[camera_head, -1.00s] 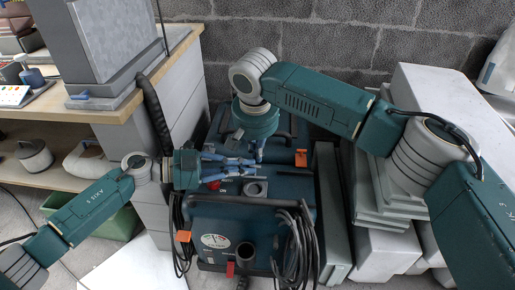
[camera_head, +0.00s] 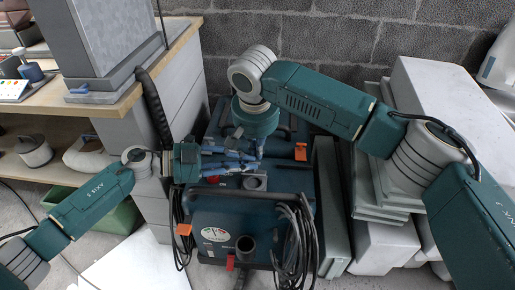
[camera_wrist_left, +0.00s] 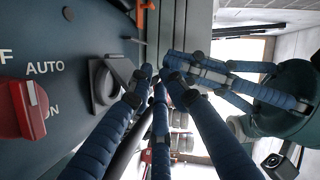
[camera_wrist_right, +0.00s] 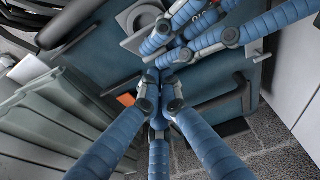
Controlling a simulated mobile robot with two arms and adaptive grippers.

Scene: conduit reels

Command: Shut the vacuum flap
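The teal vacuum (camera_head: 275,205) stands in the middle of the head view. Its top panel has a round grey port (camera_head: 256,183) on a square plate. In the left wrist view a grey flap (camera_wrist_left: 123,72) stands tilted up beside the port's ring (camera_wrist_left: 101,88). The port also shows in the right wrist view (camera_wrist_right: 140,22), partly hidden by fingers. My left gripper (camera_wrist_left: 160,78) has its fingertips together, empty, near the flap; contact is unclear. My right gripper (camera_wrist_right: 160,82) points down close to the left one, its fingertips together and empty.
A red knob (camera_wrist_left: 24,108) sits on the panel near my left gripper. Black cable (camera_head: 296,235) hangs at the vacuum's right. Grey panels (camera_head: 332,205) stand close at its right. A wooden bench (camera_head: 120,105) is at the left, a block wall behind.

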